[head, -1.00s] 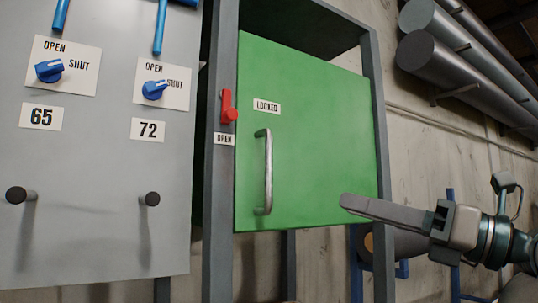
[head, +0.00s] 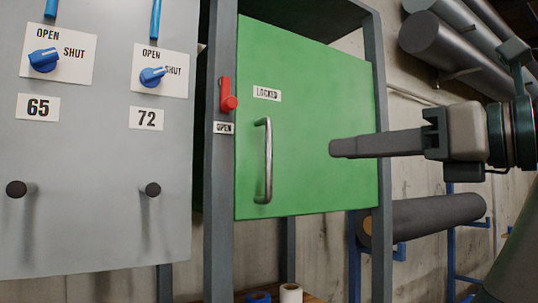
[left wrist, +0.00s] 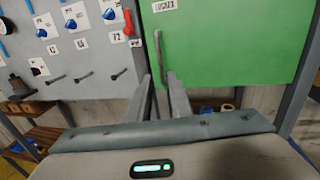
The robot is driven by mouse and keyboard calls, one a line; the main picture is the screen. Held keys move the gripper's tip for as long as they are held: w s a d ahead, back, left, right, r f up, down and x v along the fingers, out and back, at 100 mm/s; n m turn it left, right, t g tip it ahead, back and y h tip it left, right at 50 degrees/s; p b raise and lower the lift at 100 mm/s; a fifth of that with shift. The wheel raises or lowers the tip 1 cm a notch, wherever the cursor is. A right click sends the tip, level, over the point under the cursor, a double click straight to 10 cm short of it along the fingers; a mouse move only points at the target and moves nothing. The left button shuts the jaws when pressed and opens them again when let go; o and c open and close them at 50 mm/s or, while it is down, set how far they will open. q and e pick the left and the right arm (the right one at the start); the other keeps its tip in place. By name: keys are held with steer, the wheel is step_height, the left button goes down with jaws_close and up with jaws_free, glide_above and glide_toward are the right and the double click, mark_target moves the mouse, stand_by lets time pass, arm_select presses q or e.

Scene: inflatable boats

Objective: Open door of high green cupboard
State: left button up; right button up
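The green cupboard door (head: 315,140) is shut in its grey frame, with a vertical metal handle (head: 265,160) near its left edge. My right gripper is not in view.
A grey panel (head: 100,220) with blue knobs and two dark pegs stands left of the cupboard. Dark pipes (head: 440,50) lie on wall brackets at upper right, and another roll (head: 430,217) lies on a blue rack below. White and blue rolls sit under the cupboard.

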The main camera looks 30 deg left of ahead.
mark_target(271, 156)
arm_select(q)
steer(key=w+a+p, duration=0.1)
steer(key=a+p, duration=0.1)
steer(key=a, duration=0.3)
steer(key=w+a+p, duration=0.1)
steer(key=a+p, duration=0.2)
steer(key=a, duration=0.3)
steer(key=w+a+p, duration=0.1)
steer(key=a+p, duration=0.1)
steer(key=a, duration=0.3)
steer(key=shift+w+a, duration=0.15)
steer(key=shift+a, duration=0.1)
jaws_close()
